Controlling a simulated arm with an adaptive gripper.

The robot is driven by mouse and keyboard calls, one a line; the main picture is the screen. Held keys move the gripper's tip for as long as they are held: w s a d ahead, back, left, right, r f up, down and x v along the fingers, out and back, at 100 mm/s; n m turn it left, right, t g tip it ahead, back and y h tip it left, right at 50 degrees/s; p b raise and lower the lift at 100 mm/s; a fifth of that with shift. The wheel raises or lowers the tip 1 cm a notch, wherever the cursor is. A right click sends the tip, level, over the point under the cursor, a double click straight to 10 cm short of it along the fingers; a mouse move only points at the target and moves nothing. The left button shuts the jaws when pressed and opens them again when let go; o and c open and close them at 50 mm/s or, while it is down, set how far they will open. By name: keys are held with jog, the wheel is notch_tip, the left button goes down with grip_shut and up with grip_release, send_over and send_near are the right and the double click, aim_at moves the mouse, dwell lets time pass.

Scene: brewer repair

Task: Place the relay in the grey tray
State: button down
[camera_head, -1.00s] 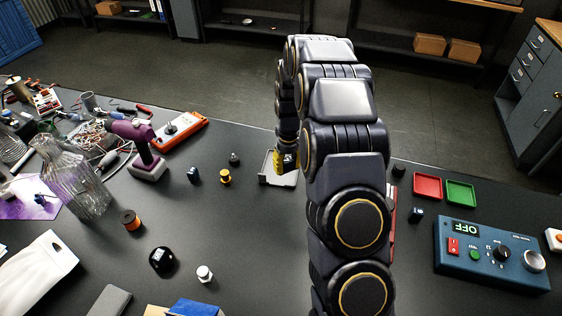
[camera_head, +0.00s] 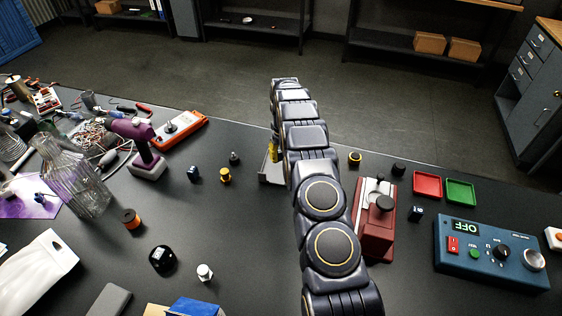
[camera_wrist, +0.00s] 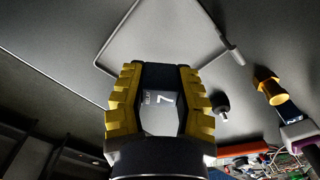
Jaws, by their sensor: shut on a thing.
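My gripper (camera_wrist: 160,72) has yellow ribbed fingers and is shut on the relay (camera_wrist: 164,99), a dark block with a pale label and the number 7. In the wrist view, the thin rim of the grey tray (camera_wrist: 189,16) runs around and beyond the fingertips. In the head view, the grey tray (camera_head: 269,177) is at the far middle of the table, its right part hidden behind my arm. A yellow bit of my gripper (camera_head: 275,149) shows over the tray, and the relay is hidden there. I cannot tell whether the relay touches the tray floor.
Small knobs (camera_head: 225,176) and a dark blue block (camera_head: 194,174) stand left of the tray. A red device (camera_head: 376,218) stands right of my arm, near a red tray (camera_head: 428,185), a green tray (camera_head: 460,192) and a blue control box (camera_head: 492,254).

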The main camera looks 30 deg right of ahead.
aim_at(281, 167)
jog(key=shift+w+d+f, duration=0.1)
jog(key=shift+w+f, duration=0.15)
jog(key=shift+f, duration=1.6)
jog(key=shift+f, duration=0.1)
jog(key=c, duration=0.9)
grip_release()
jog(key=shift+o, duration=0.2)
